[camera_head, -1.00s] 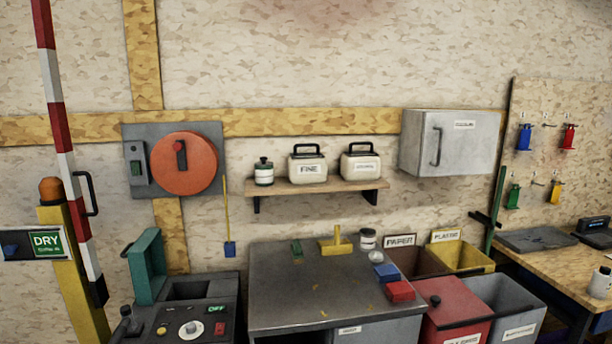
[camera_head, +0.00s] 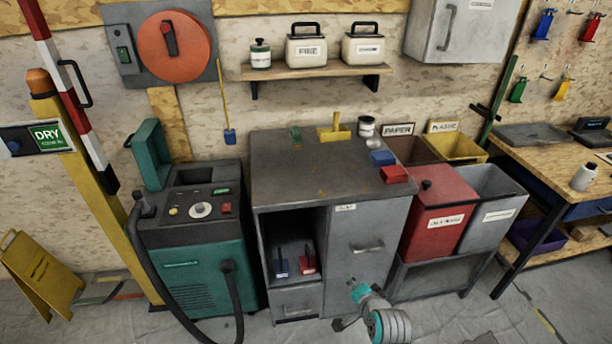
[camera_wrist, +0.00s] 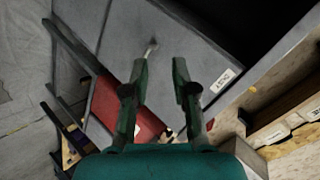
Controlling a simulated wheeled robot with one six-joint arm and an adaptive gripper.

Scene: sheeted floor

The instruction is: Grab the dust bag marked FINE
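The dust bag marked FINE (camera_head: 306,50) is a cream box-shaped bag with a black handle. It stands upright on the wooden wall shelf (camera_head: 318,75), left of a similar cream bag (camera_head: 362,48) whose label I cannot read. My gripper (camera_wrist: 163,62) is open and empty in the wrist view, its two dark green fingers apart. The arm shows low in the head view, in front of the grey cabinet, well below and away from the shelf. The FINE bag is not seen in the wrist view.
A small jar (camera_head: 260,54) stands left of the bags. The grey cabinet (camera_head: 366,230), a teal machine with a hose (camera_head: 205,270) and a red bin (camera_head: 437,215) stand below the shelf. A wall cabinet (camera_head: 462,28) hangs to its right. Space above the bags looks clear.

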